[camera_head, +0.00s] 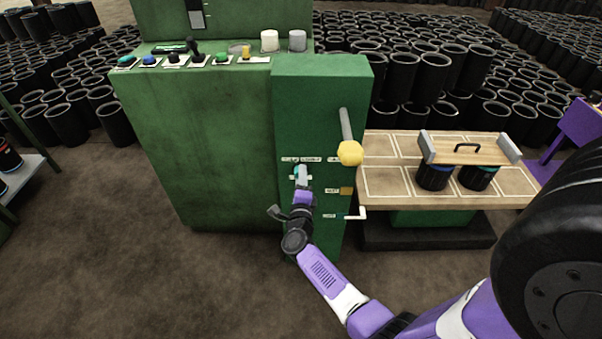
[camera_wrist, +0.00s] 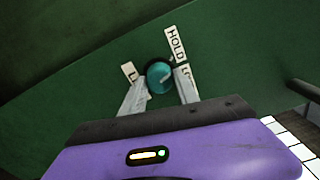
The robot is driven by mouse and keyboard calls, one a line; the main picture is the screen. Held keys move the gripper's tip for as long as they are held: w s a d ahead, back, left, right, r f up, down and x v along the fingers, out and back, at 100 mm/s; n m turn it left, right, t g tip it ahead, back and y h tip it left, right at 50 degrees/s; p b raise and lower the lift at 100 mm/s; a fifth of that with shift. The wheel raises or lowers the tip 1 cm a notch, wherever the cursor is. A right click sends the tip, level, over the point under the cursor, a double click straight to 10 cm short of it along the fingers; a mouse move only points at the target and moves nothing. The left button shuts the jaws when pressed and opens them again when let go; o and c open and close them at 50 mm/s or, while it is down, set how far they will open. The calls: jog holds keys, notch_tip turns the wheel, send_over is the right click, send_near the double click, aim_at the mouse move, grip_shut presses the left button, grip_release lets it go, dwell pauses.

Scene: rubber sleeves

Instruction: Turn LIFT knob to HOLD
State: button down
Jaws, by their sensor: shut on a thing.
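The round teal knob (camera_wrist: 157,71) sits on the green panel in the wrist view, with a pale mark on its lower right part. A white HOLD label (camera_wrist: 175,44) is at its upper right. Partly covered labels starting with L are on its left and right. My gripper (camera_wrist: 160,92) has one pale finger on each side of the knob and is shut on it. In the head view my gripper (camera_head: 302,175) is at the front of the green cabinet, and a bit of the teal knob (camera_head: 296,171) shows beside the fingers. The exact knob setting is hard to read.
A lever with a yellow ball (camera_head: 349,153) stands out up and right of my gripper. A white crank handle (camera_head: 357,213) is lower right. A tiled bench (camera_head: 392,181) with a wooden carrier (camera_head: 470,151) over black sleeves is at right. Buttons (camera_head: 150,61) line the console top.

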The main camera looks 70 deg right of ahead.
jog(key=shift+n+p, duration=0.55)
jog(key=shift+n, duration=0.45)
jog(key=c, duration=0.9)
grip_release()
jog(key=shift+a, duration=0.15)
jog(key=p+v, duration=0.1)
jog(key=v, duration=0.6)
jog(key=shift+s+a, duration=0.15)
jog(key=shift+a, duration=0.1)
